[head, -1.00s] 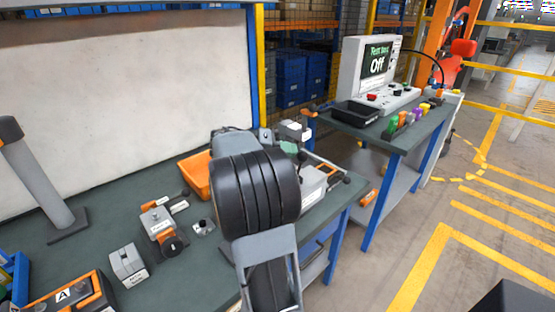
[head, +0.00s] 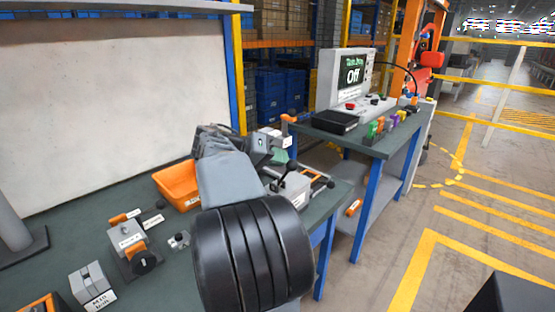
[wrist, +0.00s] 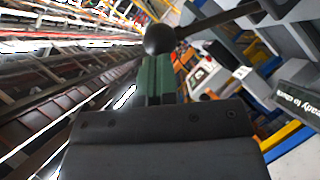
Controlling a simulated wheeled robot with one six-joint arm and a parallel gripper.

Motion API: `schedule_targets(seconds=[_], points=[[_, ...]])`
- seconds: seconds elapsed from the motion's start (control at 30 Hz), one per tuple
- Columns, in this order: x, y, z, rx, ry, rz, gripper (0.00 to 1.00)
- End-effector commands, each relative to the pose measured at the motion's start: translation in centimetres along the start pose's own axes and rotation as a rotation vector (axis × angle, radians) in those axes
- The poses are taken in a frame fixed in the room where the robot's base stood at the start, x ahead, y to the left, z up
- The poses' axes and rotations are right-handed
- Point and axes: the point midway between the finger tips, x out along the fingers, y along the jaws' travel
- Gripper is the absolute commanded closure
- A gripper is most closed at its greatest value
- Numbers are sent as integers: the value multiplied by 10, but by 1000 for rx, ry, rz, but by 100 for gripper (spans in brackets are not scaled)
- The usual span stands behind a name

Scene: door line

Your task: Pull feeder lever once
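The feeder (head: 288,188) is a pale grey unit at the right end of the green bench in the head view. Black ball knobs on dark rods show around it; one lever knob (head: 292,166) stands near my gripper (head: 281,155). In the wrist view a black ball knob (wrist: 160,39) on a dark rod lies at the tips of my gripper (wrist: 158,62). The green-padded fingers look shut against each other, with nothing visible between them. I cannot tell whether they touch the knob. My arm hides part of the feeder's left side.
An orange bin (head: 178,186) lies left of my arm on the bench. A switch box (head: 128,238) and a small grey block (head: 91,284) stand nearer.

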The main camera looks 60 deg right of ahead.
Motion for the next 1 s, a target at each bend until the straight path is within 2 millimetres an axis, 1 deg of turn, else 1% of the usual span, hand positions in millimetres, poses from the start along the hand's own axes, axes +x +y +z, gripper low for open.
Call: schedule_targets(seconds=[0.23,0.37,0.47,0.8,1.0], points=[[1,0,1,-2,-4,3,100],[-5,0,0,-2,-3,2,100],[-18,-1,0,-3,0,0,100],[-87,-1,-1,-2,4,-2,100],[-118,-1,0,-2,2,-1,100]])
